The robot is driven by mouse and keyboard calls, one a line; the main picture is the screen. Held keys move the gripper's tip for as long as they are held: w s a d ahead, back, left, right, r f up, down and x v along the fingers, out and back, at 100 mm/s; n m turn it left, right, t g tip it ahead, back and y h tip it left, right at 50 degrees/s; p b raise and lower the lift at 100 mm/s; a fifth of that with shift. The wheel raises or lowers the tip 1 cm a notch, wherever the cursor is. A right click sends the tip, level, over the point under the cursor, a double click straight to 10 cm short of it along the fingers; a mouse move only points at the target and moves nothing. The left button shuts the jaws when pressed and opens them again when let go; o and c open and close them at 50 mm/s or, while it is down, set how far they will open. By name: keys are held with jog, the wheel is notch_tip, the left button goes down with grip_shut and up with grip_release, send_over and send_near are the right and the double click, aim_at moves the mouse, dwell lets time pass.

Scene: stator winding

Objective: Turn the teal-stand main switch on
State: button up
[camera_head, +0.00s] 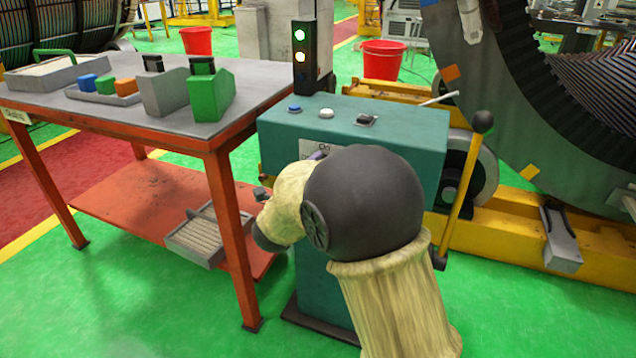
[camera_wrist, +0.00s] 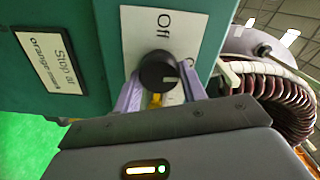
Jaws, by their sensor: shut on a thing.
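The main switch is a round black knob (camera_wrist: 157,70) on a white plate (camera_wrist: 140,30) on the front of the teal stand (camera_head: 400,140). "Off" is printed above the knob in the wrist view, and its small white mark lies toward the right of its face. My gripper (camera_wrist: 160,90) has its two pale purple fingers on either side of the knob and is shut on it.
A lever with a black ball (camera_head: 482,121) stands right of the stand. The stand's top has buttons (camera_head: 327,113), a black switch and a light tower (camera_head: 300,58) with lit lamps. An orange table (camera_head: 250,105) with blocks stands close on the left. Green floor lies in front.

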jog(key=shift+f+m+b, duration=0.2)
jog(key=shift+m+b, duration=0.3)
jog(key=shift+m, duration=0.1)
jog(key=o, duration=1)
jog(key=shift+r, duration=0.1)
jog(key=shift+c, duration=0.2)
jog(key=shift+s, duration=0.1)
jog(key=p+v, duration=0.3)
jog(key=v, duration=1.4)
jog(key=shift+s+p, duration=0.15)
jog(key=shift+p, duration=0.15)
